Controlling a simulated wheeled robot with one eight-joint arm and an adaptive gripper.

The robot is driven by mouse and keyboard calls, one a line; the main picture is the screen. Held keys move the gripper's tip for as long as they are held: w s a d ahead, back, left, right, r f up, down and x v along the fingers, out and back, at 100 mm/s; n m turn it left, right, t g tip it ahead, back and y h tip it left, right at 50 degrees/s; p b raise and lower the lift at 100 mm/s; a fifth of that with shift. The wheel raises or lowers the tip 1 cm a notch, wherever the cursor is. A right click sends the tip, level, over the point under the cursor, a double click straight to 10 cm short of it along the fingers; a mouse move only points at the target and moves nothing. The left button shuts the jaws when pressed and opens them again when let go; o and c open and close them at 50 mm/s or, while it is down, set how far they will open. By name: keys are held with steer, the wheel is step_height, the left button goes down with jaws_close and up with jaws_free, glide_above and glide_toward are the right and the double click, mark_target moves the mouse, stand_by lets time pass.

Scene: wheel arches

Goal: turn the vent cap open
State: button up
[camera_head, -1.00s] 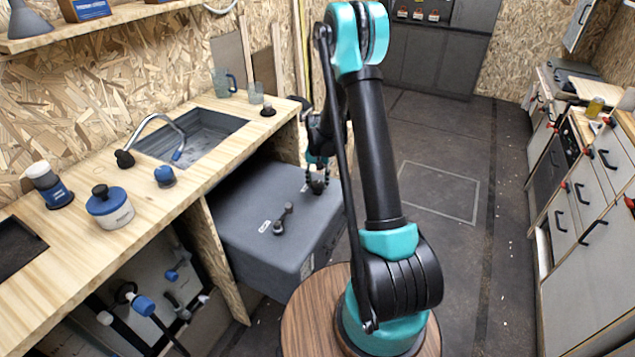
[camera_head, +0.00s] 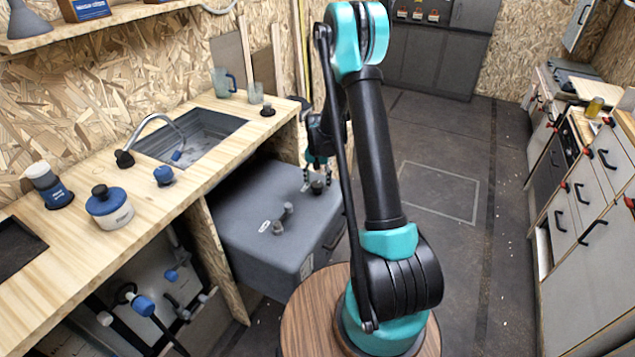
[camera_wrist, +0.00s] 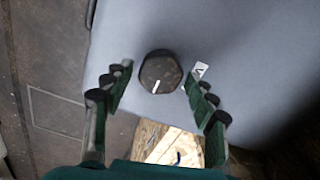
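The vent cap, a dark faceted round knob with a white line on top (camera_wrist: 160,72), sits on the grey tank (camera_head: 245,205). In the wrist view my gripper (camera_wrist: 156,82) is open, with one finger on each side of the cap and a visible gap to both. A small white label (camera_wrist: 200,70) lies by the right finger. My arm hides part of the tank's right side.
The wooden counter (camera_head: 130,240) with the sink (camera_head: 200,130) is to the left of and above the tank. Dark floor (camera_head: 430,150) is clear to the right.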

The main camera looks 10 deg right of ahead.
mark_target(318, 185)
stand_by(0.3)
step_height(318, 185, up, 12)
stand_by(0.6)
steer(key=shift+s, duration=0.1)
steer(key=s+d+r+n+t, duration=0.1)
steer(key=s+r, duration=0.2)
steer(key=s, duration=0.5)
steer(key=s+d+r+n+t, duration=0.1)
steer(key=s+d+r+n, duration=0.15)
steer(key=s, duration=1.05)
steer(key=s+f+n+t, duration=0.1)
steer(key=s, duration=0.4)
steer(key=s+f+t, duration=0.1)
steer(key=s, duration=0.3)
steer(key=shift+s+d, duration=0.3)
steer(key=shift+d, duration=0.1)
